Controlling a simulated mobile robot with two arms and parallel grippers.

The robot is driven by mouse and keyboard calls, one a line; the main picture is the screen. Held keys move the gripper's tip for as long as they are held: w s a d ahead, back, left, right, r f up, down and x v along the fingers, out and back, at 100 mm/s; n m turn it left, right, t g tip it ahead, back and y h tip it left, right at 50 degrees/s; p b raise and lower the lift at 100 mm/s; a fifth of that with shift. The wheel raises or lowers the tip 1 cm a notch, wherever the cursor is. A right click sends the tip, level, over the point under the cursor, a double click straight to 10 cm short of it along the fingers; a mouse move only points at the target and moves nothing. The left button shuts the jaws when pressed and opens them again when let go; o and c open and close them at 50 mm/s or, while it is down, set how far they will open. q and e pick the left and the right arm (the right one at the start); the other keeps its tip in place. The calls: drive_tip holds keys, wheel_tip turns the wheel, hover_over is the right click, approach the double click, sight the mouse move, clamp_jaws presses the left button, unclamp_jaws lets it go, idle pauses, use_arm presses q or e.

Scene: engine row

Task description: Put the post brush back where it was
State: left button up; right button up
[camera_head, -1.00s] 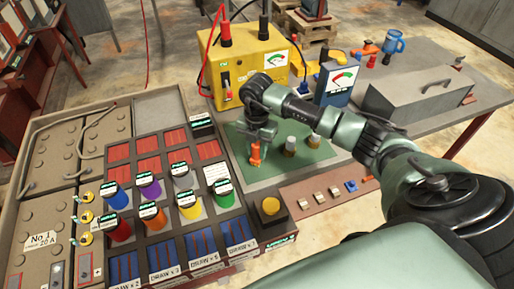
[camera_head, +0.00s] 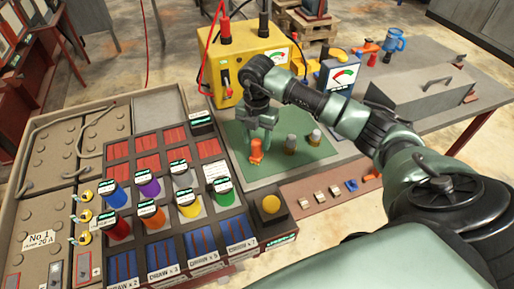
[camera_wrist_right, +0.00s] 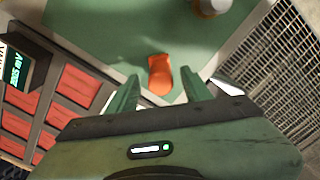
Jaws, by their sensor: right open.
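The post brush appears to be the orange upright piece (camera_head: 256,152) on the green mat (camera_head: 285,170), at its front left near the dark rack of cells. It also shows in the wrist view (camera_wrist_right: 159,75), between and beyond my fingertips. My right gripper (camera_head: 262,127) is just above the orange piece, pointing down. Its two green fingers (camera_wrist_right: 160,85) are spread wide, and they hold nothing. My left gripper is out of view.
Two small grey-topped pieces (camera_head: 291,143) (camera_head: 315,137) stand on the mat to the right. The rack with several coloured cylinders (camera_head: 150,190) lies left. A yellow meter box (camera_head: 245,60) and a blue gauge (camera_head: 340,75) stand behind.

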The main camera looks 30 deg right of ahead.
wheel_tip(320, 180, up, 8)
drive_tip(key=shift+r+b, duration=0.1)
drive_tip(key=shift+b, duration=0.75)
drive_tip(key=shift+a, duration=0.1)
